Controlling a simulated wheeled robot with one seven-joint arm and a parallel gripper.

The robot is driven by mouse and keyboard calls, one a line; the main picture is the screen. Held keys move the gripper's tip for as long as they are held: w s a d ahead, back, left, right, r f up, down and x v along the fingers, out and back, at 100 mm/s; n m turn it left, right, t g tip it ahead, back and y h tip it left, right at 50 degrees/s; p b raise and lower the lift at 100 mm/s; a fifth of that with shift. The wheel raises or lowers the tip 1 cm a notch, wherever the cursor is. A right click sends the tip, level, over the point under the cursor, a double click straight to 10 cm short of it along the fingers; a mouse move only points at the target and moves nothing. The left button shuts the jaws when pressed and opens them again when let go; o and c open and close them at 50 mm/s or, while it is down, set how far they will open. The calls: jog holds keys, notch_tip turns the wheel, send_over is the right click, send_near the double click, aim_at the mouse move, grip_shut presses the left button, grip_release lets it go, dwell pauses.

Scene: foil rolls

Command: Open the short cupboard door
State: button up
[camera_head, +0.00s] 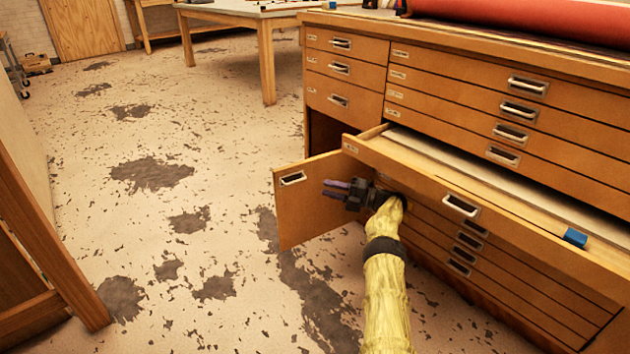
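The short cupboard door (307,224) stands swung out from the wooden cabinet, at its lower left. It has a small metal pull (293,178) near its upper left corner. Part of the dark cupboard opening (324,132) shows above and behind it. My gripper (335,188) is in front of the door's face, at the end of my yellow-sleeved arm. Its dark fingers point left toward the pull but are apart from it in the picture. Whether they touch the door, and how far apart they are, I cannot tell.
A wide drawer (460,207) is pulled out just above my arm and beside the door. A wooden piece of furniture (40,230) stands at the left. The floor between is clear.

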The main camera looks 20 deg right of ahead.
jog(key=v, duration=0.7)
jog(key=shift+s+d+b, duration=0.2)
jog(key=shift+d+b, duration=0.1)
jog(key=shift+f, duration=0.15)
